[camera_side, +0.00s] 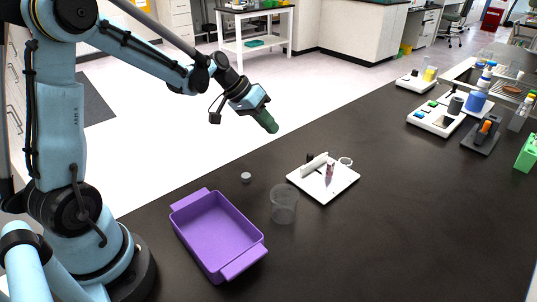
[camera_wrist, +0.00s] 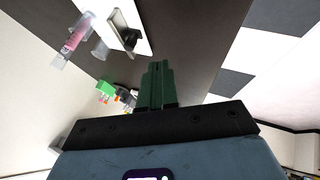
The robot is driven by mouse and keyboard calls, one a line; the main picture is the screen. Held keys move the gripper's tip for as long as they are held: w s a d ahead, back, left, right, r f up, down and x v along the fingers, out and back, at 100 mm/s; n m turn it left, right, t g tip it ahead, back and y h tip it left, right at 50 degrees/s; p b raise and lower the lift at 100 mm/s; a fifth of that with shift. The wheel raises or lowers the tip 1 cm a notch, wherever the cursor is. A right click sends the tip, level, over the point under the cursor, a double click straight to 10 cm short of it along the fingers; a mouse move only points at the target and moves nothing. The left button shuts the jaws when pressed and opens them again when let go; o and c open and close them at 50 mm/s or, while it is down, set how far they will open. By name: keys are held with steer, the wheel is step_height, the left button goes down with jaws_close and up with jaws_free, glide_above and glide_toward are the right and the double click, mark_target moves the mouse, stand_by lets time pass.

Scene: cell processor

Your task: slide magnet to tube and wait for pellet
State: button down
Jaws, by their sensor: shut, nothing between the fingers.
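In the side view a white rack plate (camera_side: 338,187) lies on the black bench. A tube with pink liquid (camera_side: 329,169) stands upright on it. A pale upright slab (camera_side: 314,164), apparently the magnet, stands on the plate with a black knob (camera_side: 310,157) beside it. The gap between slab and tube is too small to judge. The wrist view shows the pink tube (camera_wrist: 75,36), the slab (camera_wrist: 122,30) and the knob (camera_wrist: 131,39). My gripper (camera_side: 271,127) has green fingers, also in the wrist view (camera_wrist: 158,68). It is shut and empty, raised behind and left of the plate.
A purple tray (camera_side: 256,257) sits at front left. A clear cup (camera_side: 284,207) stands between tray and plate. A small white cap (camera_side: 246,177) lies behind the tray, and a clear ring (camera_side: 345,161) lies by the plate. Stirrers and bottles (camera_side: 437,118) stand far right. The front right bench is clear.

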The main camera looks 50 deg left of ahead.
mark_target(314, 160)
steer(key=x, duration=0.7)
steer(key=shift+d+f, duration=0.1)
steer(key=shift+w+d, duration=0.15)
steer(key=shift+d, duration=0.45)
steer(key=shift+w+d, duration=0.15)
steer(key=shift+d, duration=0.45)
steer(key=shift+w+d, duration=0.15)
steer(key=shift+d, duration=0.55)
steer(key=d, duration=0.4)
steer(key=shift+a, duration=0.1)
steer(key=a, duration=0.2)
steer(key=s+a, duration=0.1)
steer(key=a, duration=0.1)
steer(key=shift+a, duration=0.15)
steer(key=v, duration=1)
steer(key=shift+d, duration=0.25)
